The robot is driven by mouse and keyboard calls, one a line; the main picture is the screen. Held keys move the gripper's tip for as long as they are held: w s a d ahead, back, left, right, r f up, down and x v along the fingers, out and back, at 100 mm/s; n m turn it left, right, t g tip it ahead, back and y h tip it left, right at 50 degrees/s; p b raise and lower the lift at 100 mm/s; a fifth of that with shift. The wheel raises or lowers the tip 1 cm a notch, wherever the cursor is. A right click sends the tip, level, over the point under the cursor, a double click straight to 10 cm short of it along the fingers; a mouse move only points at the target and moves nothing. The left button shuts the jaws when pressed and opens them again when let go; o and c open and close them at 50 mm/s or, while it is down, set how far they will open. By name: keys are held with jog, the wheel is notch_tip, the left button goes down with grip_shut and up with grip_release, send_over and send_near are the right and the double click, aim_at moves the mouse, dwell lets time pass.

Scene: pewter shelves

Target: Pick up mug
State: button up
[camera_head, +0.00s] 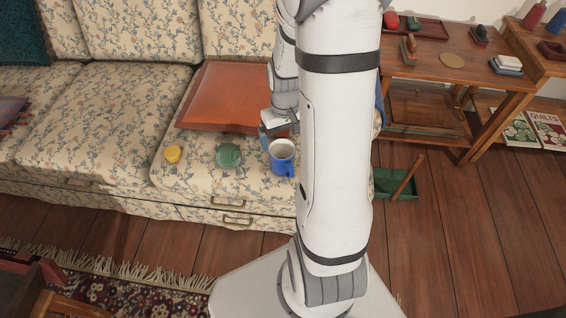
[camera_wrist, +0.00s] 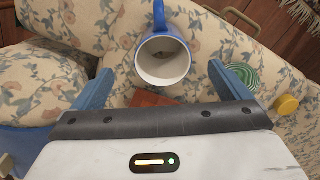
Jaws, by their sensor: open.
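A blue mug (camera_head: 282,158) with a white inside stands upright on the floral sofa seat (camera_head: 190,178), near its front edge. In the wrist view the mug (camera_wrist: 163,60) is seen from above, with its handle toward the top of the picture. My gripper (camera_wrist: 163,82) is open, its two blue fingers apart and the mug lying ahead of and between them in the picture. In the head view my gripper (camera_head: 272,134) is just behind the mug, partly hidden by my arm.
A green round item (camera_head: 228,155) and a yellow one (camera_head: 172,154) sit left of the mug. An orange-brown tray (camera_head: 228,92) lies behind on the seat. A wooden table (camera_head: 440,72) with small items stands right. A green dustpan-like tray (camera_head: 396,184) is on the floor.

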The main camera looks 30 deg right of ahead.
aim_at(283, 155)
notch_tip(283, 155, down, 9)
jog(key=b, duration=0.3)
jog(key=shift+w+a+r+b, duration=0.1)
jog(key=shift+w+b, duration=0.05)
jog(key=shift+b, duration=0.15)
jog(key=shift+r, duration=0.1)
jog(key=shift+c, duration=0.6)
jog(key=c, duration=1.1)
jog(key=shift+c, duration=0.2)
